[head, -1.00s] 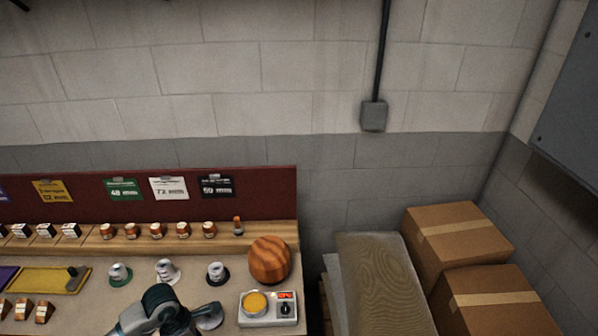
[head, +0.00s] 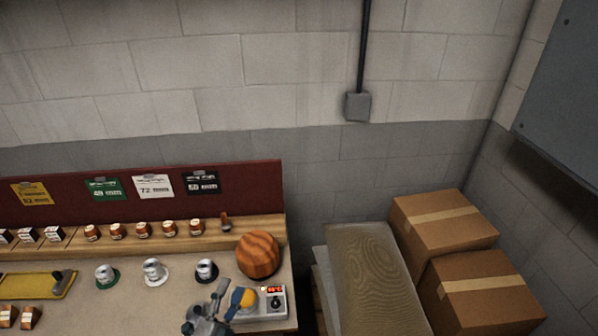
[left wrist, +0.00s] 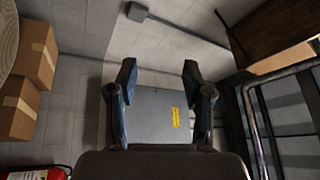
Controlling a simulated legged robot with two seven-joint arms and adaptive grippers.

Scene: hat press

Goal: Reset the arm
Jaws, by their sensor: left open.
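My left gripper (head: 224,299) is at the bottom of the head view, in front of the small press unit with a yellow round top (head: 247,299) and a lit red display. Its fingers overlap part of that unit in the picture. In the left wrist view my left gripper (left wrist: 160,85) has its two fingers wide apart with nothing between them. That view looks towards the wall and a grey panel with a yellow label (left wrist: 150,112). My right gripper is not in view.
A wooden ball-shaped block (head: 258,254) stands behind the unit. A yellow tray (head: 30,287) lies further left. Cardboard boxes (head: 444,222) are stacked at the right.

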